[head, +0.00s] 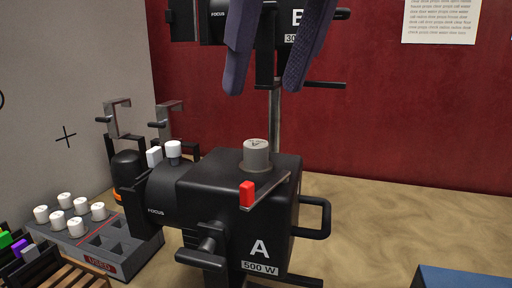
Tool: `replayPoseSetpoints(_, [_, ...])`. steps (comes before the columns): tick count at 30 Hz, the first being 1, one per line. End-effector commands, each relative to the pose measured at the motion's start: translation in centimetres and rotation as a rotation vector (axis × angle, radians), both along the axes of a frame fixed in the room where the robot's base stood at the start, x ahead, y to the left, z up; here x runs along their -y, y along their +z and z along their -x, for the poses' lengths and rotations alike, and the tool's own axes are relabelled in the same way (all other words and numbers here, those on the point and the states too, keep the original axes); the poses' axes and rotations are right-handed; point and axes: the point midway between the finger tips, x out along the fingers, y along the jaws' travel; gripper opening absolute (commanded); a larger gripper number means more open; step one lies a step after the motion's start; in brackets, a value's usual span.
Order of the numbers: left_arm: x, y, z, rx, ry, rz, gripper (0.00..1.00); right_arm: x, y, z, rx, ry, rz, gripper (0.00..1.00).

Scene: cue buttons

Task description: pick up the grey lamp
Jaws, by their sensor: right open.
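A short grey cylinder (257,155), which looks like the grey lamp, stands upright on top of the black spotlight marked A and 500 W (240,210). A small dark mark shows on its top. My right gripper (262,88) comes in from the top with two dark purple fingers spread apart. It is open and empty. In the picture its fingertips are above the grey cylinder, with a clear gap between. My left gripper is not in view.
A grey tray marked USED (75,245) holds several white cylinders (58,217). Spotlight B (222,22) hangs behind the fingers. A blue box (460,279) is at lower right; the sandy floor there is clear.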

Motion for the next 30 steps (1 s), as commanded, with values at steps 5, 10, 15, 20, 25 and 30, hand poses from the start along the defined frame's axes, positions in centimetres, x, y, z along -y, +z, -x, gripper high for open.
replayPoseSetpoints(5, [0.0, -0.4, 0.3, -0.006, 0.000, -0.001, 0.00, 1.0, 0.4, -0.1, 0.032, -0.042, 0.033, 0.46])
replayPoseSetpoints(10, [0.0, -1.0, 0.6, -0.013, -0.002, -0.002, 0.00, 0.5, -2.0, -0.9, 0.030, -0.041, 0.033, 0.46])
replayPoseSetpoints(15, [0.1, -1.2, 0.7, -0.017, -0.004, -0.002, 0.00, 0.1, -3.8, -1.6, 0.031, -0.039, 0.030, 0.46])
replayPoseSetpoints(20, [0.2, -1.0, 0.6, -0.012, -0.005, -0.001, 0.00, -0.3, -5.6, -2.3, 0.029, -0.039, 0.031, 0.46])
replayPoseSetpoints(25, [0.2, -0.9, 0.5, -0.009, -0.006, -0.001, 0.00, -0.8, -7.8, -3.1, 0.030, -0.038, 0.030, 0.46])
replayPoseSetpoints(30, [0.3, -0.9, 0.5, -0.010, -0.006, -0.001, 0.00, -1.0, -8.4, -3.4, 0.031, -0.038, 0.029, 0.46])
